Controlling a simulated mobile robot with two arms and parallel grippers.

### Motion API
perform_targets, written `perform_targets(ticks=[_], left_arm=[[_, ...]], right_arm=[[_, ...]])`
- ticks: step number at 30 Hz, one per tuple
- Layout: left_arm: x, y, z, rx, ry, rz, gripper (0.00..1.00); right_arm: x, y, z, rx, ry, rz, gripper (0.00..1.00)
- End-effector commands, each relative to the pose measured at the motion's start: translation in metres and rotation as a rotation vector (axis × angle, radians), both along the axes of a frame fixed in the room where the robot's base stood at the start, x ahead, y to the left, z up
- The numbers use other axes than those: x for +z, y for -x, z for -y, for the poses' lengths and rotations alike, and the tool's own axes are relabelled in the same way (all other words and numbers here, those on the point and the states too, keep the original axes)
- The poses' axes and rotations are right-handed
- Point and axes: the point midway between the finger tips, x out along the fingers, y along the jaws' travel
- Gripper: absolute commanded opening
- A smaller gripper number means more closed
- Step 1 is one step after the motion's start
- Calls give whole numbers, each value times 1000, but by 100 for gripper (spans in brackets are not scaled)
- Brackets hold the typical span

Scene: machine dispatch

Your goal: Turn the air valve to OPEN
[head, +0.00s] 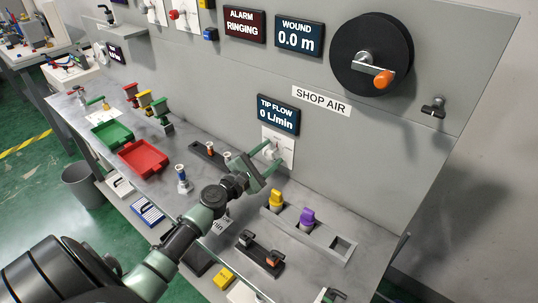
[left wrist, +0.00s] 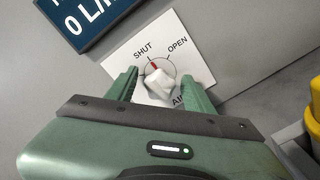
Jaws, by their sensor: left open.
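The air valve is a white knob (left wrist: 158,84) on a white plate (left wrist: 190,66) marked SHUT and OPEN. A red mark at the knob's top points up, nearer the SHUT label. In the head view the valve plate (head: 286,146) is on the grey panel under the TIP FLOW display (head: 278,114), which reads 0 L/min. My left gripper (head: 268,163) is at the valve. In the left wrist view its open fingers (left wrist: 159,80) stand on either side of the knob; I cannot tell whether they touch it. My right gripper is not in view.
A yellow (head: 277,199) and a purple piece (head: 306,217) stand in a holder right of the valve. A red tray (head: 143,158) and a green tray (head: 112,132) lie left on the bench. A hose reel (head: 350,55) hangs above. Bare panel lies right of the valve.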

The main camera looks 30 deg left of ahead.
Motion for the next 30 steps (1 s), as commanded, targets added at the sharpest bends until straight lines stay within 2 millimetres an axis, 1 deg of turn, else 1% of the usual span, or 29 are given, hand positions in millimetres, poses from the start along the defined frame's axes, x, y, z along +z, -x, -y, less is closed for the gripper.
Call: perform_targets(ticks=[2, 3, 5, 6, 8, 9, 15, 20, 25, 30], left_arm=[[0, 0, 0, 0, 0, 0, 52], [0, 0, 0, 0, 0, 0, 50], [0, 0, 0, 0, 0, 0, 33], [0, 0, 0, 0, 0, 0, 22], [0, 0, 0, 0, 0, 0, 5], [0, 0, 0, 0, 0, 0, 0], [-1, 0, 0, 1, -9, 0, 0], [-1, 1, 0, 0, -52, 4, 0], [-2, 1, -1, 1, -148, 11, 0], [-2, 1, -1, 1, -290, 24, 0]], right_arm=[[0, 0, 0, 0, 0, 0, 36], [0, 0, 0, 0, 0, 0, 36], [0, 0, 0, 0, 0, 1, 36], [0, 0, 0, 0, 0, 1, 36], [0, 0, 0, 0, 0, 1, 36], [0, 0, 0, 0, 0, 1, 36], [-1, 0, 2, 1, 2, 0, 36], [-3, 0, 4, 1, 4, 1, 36], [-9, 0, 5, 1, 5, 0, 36], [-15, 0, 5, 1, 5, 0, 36]])
